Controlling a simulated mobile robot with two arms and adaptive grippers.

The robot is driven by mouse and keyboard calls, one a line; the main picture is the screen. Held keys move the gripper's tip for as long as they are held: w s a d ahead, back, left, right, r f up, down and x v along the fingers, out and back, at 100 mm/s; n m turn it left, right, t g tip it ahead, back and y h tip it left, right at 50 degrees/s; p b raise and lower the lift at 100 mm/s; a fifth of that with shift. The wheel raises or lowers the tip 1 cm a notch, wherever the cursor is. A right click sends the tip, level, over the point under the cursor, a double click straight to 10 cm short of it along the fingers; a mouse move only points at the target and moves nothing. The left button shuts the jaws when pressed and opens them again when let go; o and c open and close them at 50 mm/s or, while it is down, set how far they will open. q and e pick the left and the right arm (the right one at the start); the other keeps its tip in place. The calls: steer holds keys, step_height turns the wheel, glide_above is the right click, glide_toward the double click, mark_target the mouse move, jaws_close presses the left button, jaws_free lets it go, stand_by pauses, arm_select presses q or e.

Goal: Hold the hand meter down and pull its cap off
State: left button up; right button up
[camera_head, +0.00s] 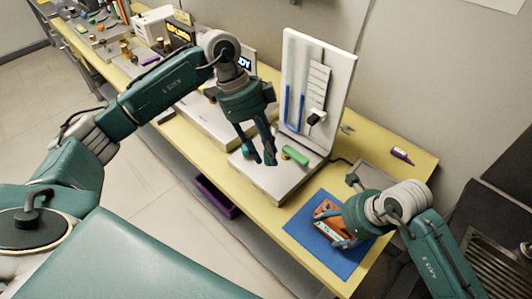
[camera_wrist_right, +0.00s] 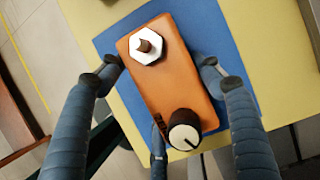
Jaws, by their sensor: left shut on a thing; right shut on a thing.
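The orange hand meter (camera_head: 324,211) lies on the blue mat (camera_head: 295,228) at the front right. The right wrist view shows its orange body (camera_wrist_right: 163,85), with a brown stud in a white hexagonal collar (camera_wrist_right: 148,57) at one end and a black-and-white dial (camera_wrist_right: 184,131) at the other. No cap covers the stud. My right gripper (camera_wrist_right: 157,76) is shut across the meter's sides. My left gripper (camera_head: 263,158) is well away from the meter, over the white stand's base, fingers pointing down. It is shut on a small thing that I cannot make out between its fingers.
The white upright panel (camera_head: 325,70) with a blue tube stands behind my left gripper on its base (camera_head: 280,188). A purple marker (camera_head: 402,155) lies at the table's (camera_head: 425,166) far right. More instruments stand at the back left.

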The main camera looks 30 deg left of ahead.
arm_select(q)
steer(key=shift+r, duration=0.15)
steer(key=shift+r, duration=1.35)
steer(key=shift+c, duration=0.2)
arm_select(e)
steer(key=o, duration=1.9)
